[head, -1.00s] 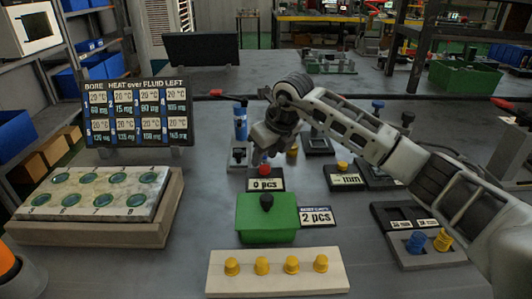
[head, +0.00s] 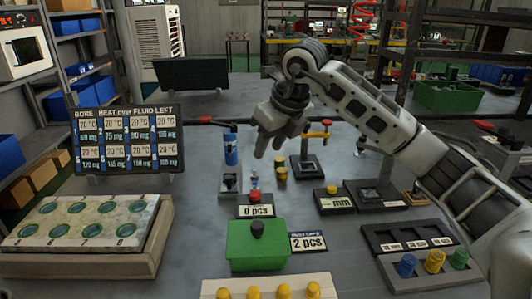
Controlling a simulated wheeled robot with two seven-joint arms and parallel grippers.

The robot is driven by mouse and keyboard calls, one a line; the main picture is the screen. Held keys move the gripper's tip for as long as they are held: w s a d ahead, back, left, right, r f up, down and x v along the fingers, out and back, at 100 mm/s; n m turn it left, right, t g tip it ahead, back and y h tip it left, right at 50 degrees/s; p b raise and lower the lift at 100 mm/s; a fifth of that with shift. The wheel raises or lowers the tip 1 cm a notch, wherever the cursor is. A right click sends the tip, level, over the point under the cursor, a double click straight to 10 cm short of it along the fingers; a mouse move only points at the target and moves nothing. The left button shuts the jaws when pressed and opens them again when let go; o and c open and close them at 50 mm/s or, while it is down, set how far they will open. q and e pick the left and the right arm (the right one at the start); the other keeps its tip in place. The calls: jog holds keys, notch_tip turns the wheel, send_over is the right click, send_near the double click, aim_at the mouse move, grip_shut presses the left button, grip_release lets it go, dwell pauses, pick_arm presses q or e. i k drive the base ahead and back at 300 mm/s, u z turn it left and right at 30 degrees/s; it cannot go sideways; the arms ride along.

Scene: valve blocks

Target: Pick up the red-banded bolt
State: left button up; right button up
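My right gripper (head: 270,147) is above the back-middle of the table, its fingers pointing down. Its two fingers look apart, with nothing seen between them. A small upright piece (head: 253,180), pale with blue and a hint of red, stands just below and left of the fingertips, behind the red knob (head: 254,195) of the "0 pcs" counter. It may be the red-banded bolt, but it is too small to be sure. A yellow piece (head: 281,173) stands to its right, under the gripper and apart from it. My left gripper is not in view.
A blue bottle (head: 230,149) stands left of the gripper. A green box (head: 258,245) with a black knob is in front. A plate with green wells (head: 85,225) is at left. Blue, yellow and green pegs (head: 434,262) stand at right. Bare table lies left of the green box.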

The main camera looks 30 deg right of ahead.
aim_at(254, 177)
jog(key=k, duration=1)
